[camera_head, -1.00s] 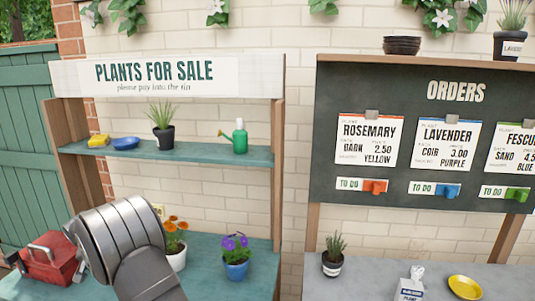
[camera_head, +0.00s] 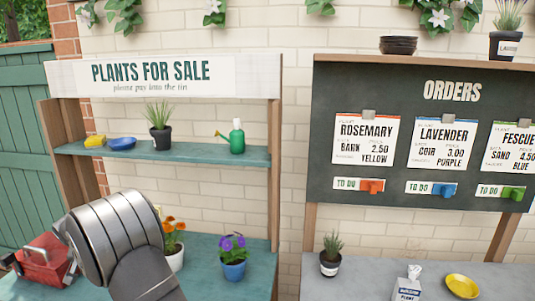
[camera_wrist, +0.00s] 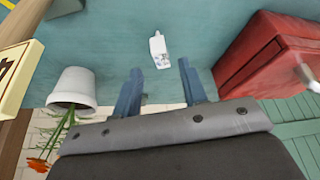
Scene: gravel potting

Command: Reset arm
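My gripper (camera_wrist: 160,88) shows in the wrist view as two blue fingers held apart with nothing between them. Beyond its fingertips, a small white bottle-like thing (camera_wrist: 158,48) with a printed label lies or stands on the teal counter (camera_wrist: 120,20); I cannot tell which. In the head view my grey metal arm crosses the lower left, and the gripper's fingers do not show there.
A red metal box (camera_wrist: 262,55) stands right of the fingers, and a white pot with orange flowers (camera_wrist: 72,88) stands left. The head view shows a purple-flowered blue pot (camera_head: 233,262), a shelf (camera_head: 200,152) and an orders board (camera_head: 420,110). Right is a yellow saucer (camera_head: 463,285).

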